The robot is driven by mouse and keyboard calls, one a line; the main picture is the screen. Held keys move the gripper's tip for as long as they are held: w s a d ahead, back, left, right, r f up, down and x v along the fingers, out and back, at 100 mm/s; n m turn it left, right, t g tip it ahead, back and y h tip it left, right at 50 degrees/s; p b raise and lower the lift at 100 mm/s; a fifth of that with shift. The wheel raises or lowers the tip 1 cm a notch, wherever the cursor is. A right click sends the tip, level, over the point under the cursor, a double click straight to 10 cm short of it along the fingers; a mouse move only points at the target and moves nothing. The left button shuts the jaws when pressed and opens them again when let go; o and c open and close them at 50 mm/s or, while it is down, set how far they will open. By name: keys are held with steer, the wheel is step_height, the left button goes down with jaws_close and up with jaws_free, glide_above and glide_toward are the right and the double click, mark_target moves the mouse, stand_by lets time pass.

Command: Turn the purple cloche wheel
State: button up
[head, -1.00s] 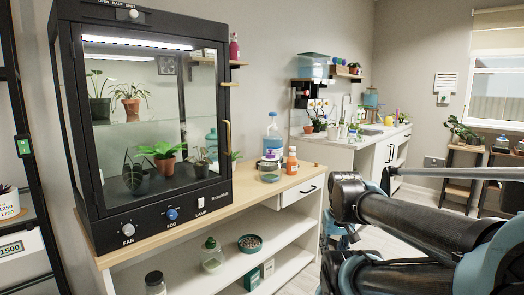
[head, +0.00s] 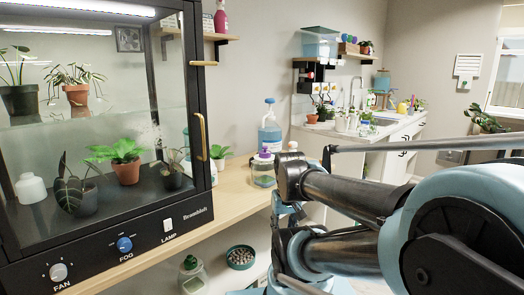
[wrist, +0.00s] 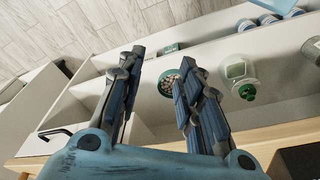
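A small clear jar-like piece (head: 264,178) with a purple top (head: 264,153) stands on the wooden counter right of the glass cabinet in the head view. The purple top may be the cloche wheel; it is too small to tell its shape. I cannot make it out in the wrist view. My gripper (wrist: 162,58) is open and empty in the wrist view, its two fingers apart above the shelves. In the head view my arm covers the right side, and the fingers cannot be made out.
The black cabinet (head: 203,95) with plants, a fan knob (head: 58,272), a blue fog knob (head: 124,244) and a lamp switch (head: 168,225) stands at left. A blue-capped bottle (head: 270,133) is behind the jar. Bare counter (head: 232,197) lies in front.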

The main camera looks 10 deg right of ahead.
steer(key=shift+o, duration=0.6)
steer(key=o, duration=0.5)
steer(key=shift+s+r, duration=0.2)
steer(key=shift+r, duration=0.1)
steer(key=shift+o, duration=0.6)
steer(key=w+r+m, duration=0.1)
steer(key=w+r, duration=0.4)
steer(key=r, duration=0.3)
steer(key=shift+r+m, duration=0.3)
step_height(320, 180, up, 24)
steer(key=m+g, duration=0.2)
steer(key=m, duration=0.6)
glide_above(265, 149)
steer(key=w, duration=0.2)
steer(key=f, duration=1.6)
steer(key=shift+s+d+f, duration=0.2)
steer(key=shift+s+f, duration=0.05)
steer(key=shift+f, duration=0.05)
steer(key=c, duration=1.1)
